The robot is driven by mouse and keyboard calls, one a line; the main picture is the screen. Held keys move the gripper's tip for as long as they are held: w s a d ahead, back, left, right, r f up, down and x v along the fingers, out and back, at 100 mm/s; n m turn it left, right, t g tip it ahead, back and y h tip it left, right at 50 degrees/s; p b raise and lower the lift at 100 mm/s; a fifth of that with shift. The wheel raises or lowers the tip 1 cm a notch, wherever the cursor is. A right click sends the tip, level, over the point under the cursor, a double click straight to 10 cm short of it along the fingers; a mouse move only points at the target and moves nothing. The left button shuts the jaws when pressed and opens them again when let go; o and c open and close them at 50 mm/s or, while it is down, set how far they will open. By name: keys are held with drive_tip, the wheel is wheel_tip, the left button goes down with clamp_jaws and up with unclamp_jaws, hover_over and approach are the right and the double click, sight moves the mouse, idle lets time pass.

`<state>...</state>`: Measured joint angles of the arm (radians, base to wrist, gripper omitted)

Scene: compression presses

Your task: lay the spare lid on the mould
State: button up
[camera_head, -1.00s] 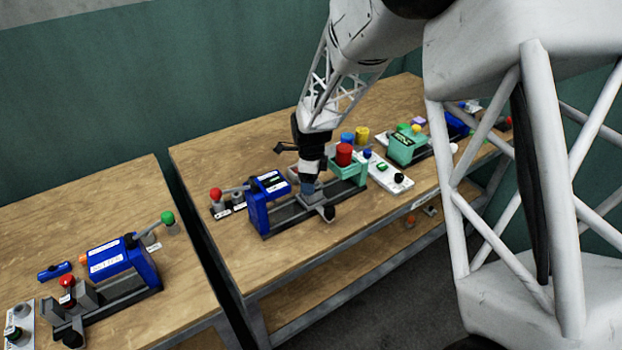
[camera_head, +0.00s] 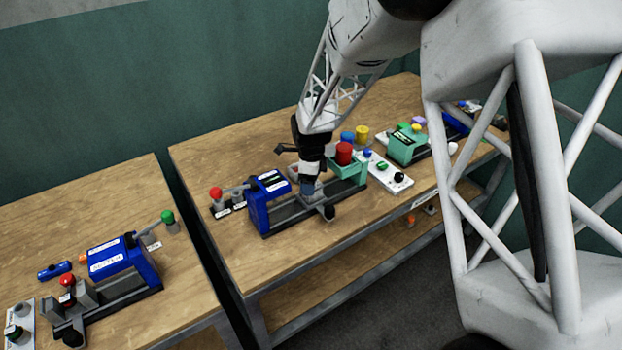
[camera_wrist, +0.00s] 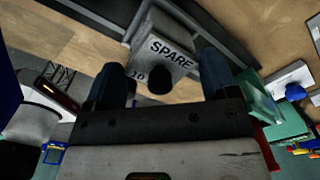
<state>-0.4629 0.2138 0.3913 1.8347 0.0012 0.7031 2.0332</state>
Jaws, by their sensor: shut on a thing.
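My gripper (camera_head: 308,188) points down over the rail of the middle press (camera_head: 285,222), between its blue block (camera_head: 270,197) and green block (camera_head: 348,170). In the wrist view, my gripper (camera_wrist: 160,80) has its two dark blue fingers on either side of a light grey piece marked SPARE (camera_wrist: 172,55), the spare lid. It is shut on this lid. A dark round knob (camera_wrist: 159,82) shows at the lid's near edge. I cannot make out the mould; it may be hidden under the lid and fingers. I cannot tell whether the lid touches anything below.
A red cylinder (camera_head: 344,153) stands at the green block, close right of my gripper. Blue (camera_head: 347,138) and yellow (camera_head: 362,134) cylinders stand behind. A white control panel (camera_head: 390,176) lies to the right. Another press (camera_head: 110,270) stands on the left table. The table's front left is clear.

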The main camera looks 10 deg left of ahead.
drive_tip(key=shift+f, duration=0.4)
idle(0.3)
drive_tip(key=o, duration=0.8)
drive_tip(key=shift+r, duration=0.1)
drive_tip(key=shift+r, duration=3.8)
